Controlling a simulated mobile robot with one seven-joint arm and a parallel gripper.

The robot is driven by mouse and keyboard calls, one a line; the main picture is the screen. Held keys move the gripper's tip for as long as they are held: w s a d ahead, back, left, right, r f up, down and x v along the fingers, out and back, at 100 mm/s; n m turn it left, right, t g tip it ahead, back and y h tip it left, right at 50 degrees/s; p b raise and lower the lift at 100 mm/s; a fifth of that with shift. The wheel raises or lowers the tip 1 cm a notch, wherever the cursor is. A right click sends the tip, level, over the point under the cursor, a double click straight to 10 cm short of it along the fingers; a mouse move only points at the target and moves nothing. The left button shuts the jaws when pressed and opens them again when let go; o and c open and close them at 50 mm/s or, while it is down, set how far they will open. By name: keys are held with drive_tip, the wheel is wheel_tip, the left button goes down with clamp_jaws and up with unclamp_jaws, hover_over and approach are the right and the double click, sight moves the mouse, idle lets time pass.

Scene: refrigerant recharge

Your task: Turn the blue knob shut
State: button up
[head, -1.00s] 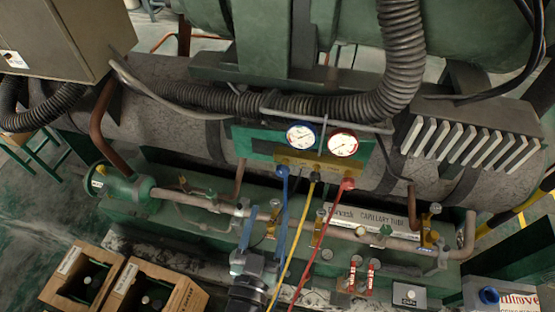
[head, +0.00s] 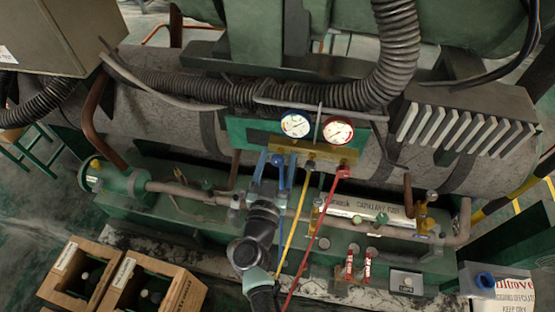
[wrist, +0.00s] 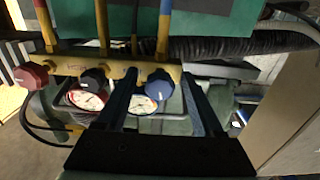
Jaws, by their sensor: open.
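The blue knob (head: 278,160) is on the left end of the brass manifold (head: 312,157), under the blue-rimmed gauge (head: 296,124). In the wrist view the blue knob (wrist: 160,85) lies between the two blue fingers of my gripper (wrist: 158,76), with a gap visible on each side. My gripper (head: 277,164) is open, with its fingers reaching up to the manifold around the knob. Whether a finger touches the knob cannot be told. A black knob (wrist: 93,79) and a red knob (wrist: 31,75) also show on the manifold.
The red-rimmed gauge (head: 338,131) is beside the blue-rimmed one. A yellow hose (head: 294,225) and a red hose (head: 313,235) hang close to the right of my arm. Pipes and valves run below. Wooden crates (head: 190,296) stand at lower left.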

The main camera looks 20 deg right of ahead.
clamp_jaws()
idle(0.3)
drive_tip(key=m, duration=0.4)
drive_tip(key=shift+m, duration=0.3)
drive_tip(key=m, duration=0.5)
drive_tip(key=shift+a, duration=0.1)
drive_tip(key=m, duration=0.5)
drive_tip(key=shift+m+b, duration=0.4)
drive_tip(key=shift+r+m+b, duration=0.1)
drive_tip(key=shift+m+b, duration=0.5)
drive_tip(key=shift+m, duration=1.9)
